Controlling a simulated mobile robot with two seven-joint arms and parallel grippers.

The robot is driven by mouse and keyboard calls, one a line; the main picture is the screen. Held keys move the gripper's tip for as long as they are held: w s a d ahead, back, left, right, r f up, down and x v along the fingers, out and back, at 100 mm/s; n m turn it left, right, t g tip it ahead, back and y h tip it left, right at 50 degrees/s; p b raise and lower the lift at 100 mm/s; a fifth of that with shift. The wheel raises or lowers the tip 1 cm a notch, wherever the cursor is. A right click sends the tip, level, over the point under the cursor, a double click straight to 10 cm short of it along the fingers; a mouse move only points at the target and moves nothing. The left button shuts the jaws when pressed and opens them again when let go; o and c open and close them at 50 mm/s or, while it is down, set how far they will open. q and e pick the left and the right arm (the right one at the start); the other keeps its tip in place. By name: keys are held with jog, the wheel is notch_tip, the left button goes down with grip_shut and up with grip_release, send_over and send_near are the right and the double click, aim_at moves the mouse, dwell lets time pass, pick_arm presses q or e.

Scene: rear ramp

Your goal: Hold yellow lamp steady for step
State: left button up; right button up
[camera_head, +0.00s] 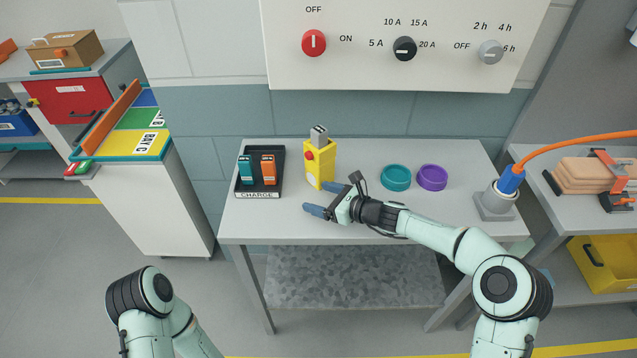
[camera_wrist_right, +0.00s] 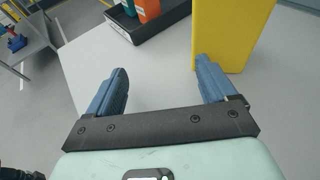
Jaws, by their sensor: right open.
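The yellow lamp (camera_head: 322,165) stands upright on the grey table, left of its middle. It is a tall yellow block with a red button on one side and a grey piece on top. My right gripper (camera_head: 315,198) is open and empty, low over the table just in front of the lamp. In the right wrist view, the lamp's lower part (camera_wrist_right: 228,35) rises beyond the picture-right finger, not between the fingers (camera_wrist_right: 162,68). Whether that finger touches it I cannot tell. My left arm shows at the lower left, but its gripper is out of view.
A black charge tray (camera_head: 260,193) with teal and orange packs stands left of the lamp. Teal (camera_head: 396,178) and purple (camera_head: 433,178) rings lie to the right. A grey holder (camera_head: 494,203) with a blue-ended orange cable stands at the right edge. The table's front middle is clear.

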grip_shut()
